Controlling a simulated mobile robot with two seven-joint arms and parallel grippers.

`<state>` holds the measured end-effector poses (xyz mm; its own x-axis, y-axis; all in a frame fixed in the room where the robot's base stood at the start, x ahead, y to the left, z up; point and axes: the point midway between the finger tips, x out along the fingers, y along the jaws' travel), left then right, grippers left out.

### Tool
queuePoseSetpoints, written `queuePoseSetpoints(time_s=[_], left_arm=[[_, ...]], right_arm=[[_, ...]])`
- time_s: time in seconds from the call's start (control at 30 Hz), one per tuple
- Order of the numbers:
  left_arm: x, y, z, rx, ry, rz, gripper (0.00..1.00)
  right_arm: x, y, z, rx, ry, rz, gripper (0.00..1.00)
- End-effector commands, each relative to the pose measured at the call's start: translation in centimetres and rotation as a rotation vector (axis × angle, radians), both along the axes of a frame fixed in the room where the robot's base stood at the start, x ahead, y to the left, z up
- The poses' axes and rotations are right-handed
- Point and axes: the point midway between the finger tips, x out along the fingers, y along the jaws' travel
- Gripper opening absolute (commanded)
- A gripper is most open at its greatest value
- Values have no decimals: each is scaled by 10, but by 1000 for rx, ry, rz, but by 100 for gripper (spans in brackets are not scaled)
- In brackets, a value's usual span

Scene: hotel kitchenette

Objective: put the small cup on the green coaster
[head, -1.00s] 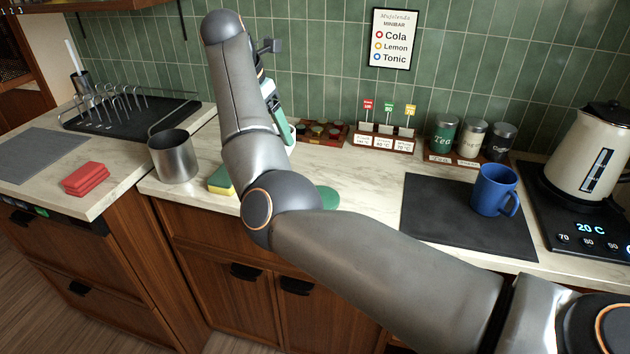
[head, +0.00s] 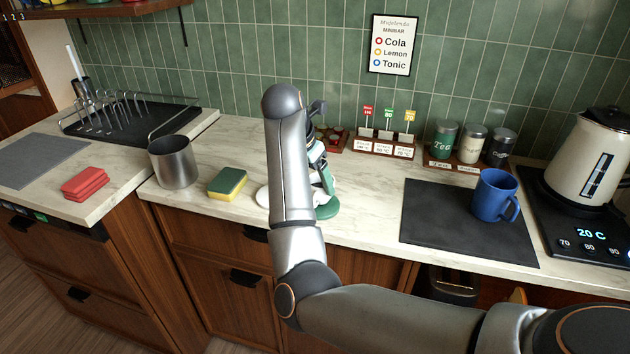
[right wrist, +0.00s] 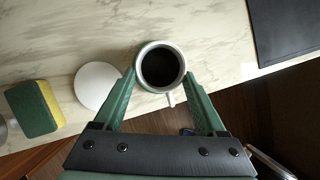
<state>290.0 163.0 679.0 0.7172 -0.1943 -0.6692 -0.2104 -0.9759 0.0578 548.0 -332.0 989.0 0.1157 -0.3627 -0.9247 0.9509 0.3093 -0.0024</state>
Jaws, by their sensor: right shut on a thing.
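The small cup (right wrist: 160,67) is round, light-rimmed and dark inside, with its handle toward the bottom of the right wrist view. My right gripper (right wrist: 163,85) is shut on it, one green finger on each side. In the head view my right gripper (head: 322,175) points down at the counter, and my own arm hides most of the cup. My left gripper is not in view.
A white disc (right wrist: 97,85) lies close left of the cup. A yellow-green sponge (head: 227,184) and a steel pot (head: 173,162) stand farther left. A blue mug (head: 493,196) stands on a dark mat (head: 440,225) at right. Small signs and canisters line the wall.

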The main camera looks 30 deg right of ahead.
Motion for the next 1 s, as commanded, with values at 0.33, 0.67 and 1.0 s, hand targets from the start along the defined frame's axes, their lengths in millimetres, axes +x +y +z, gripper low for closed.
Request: queuePoseSetpoints(time_s=[0.33,0.67,1.0], left_arm=[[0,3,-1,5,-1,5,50],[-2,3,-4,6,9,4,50],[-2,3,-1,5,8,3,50]], right_arm=[[1,0,-7,-1,-4,-1,9],[0,0,-10,-1,-2,-1,95],[0,0,-6,0,-2,-1,100]])
